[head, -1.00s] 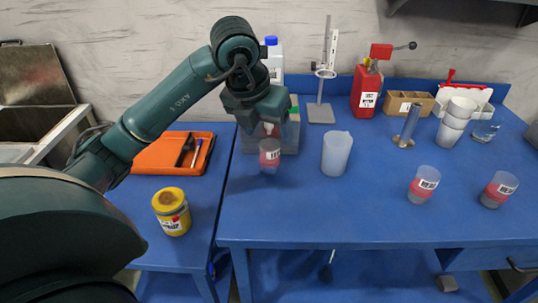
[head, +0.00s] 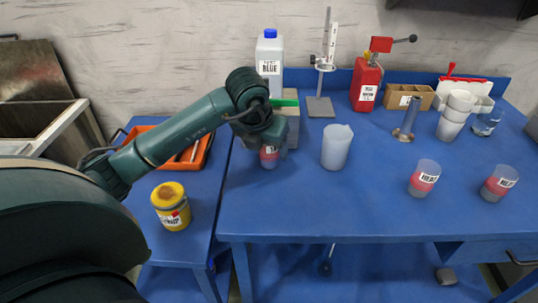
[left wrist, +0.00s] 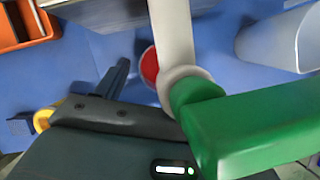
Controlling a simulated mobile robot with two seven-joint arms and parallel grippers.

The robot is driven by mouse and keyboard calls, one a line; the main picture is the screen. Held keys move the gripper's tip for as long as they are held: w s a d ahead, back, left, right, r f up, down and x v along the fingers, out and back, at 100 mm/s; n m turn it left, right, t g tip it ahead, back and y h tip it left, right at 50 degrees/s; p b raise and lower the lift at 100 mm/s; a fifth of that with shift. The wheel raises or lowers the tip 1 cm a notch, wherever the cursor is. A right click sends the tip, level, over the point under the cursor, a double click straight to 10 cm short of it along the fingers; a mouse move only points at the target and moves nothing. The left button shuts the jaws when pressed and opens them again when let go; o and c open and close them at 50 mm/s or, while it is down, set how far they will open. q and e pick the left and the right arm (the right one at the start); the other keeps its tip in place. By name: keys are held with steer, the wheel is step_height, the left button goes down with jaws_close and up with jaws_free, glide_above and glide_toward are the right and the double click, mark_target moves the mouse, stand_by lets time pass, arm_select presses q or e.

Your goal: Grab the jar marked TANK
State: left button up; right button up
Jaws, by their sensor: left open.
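A clear jar with red contents and a white label (head: 269,160) stands on the blue bench at its left part. Its label is partly covered and I cannot read it. My left gripper (head: 270,146) is open, coming down over the jar's top in the head view. I cannot tell whether it touches the jar. In the left wrist view, a red round patch of the jar (left wrist: 150,66) shows beyond a dark finger (left wrist: 113,82). Two similar jars, a middle one (head: 423,180) and a right one (head: 498,184), stand further right; their labels are too small to read surely. My right gripper is not in view.
A white jug (head: 336,148) stands to the right. A yellow jar (head: 171,207) sits on the left table. The bench front is clear.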

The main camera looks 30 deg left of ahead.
arm_select(q)
steer(key=shift+x, duration=0.85)
steer(key=shift+c, duration=0.2)
steer(key=shift+r, duration=0.1)
steer(key=c, duration=1.1)
steer(key=shift+a+r, duration=0.1)
steer(key=shift+c, duration=0.2)
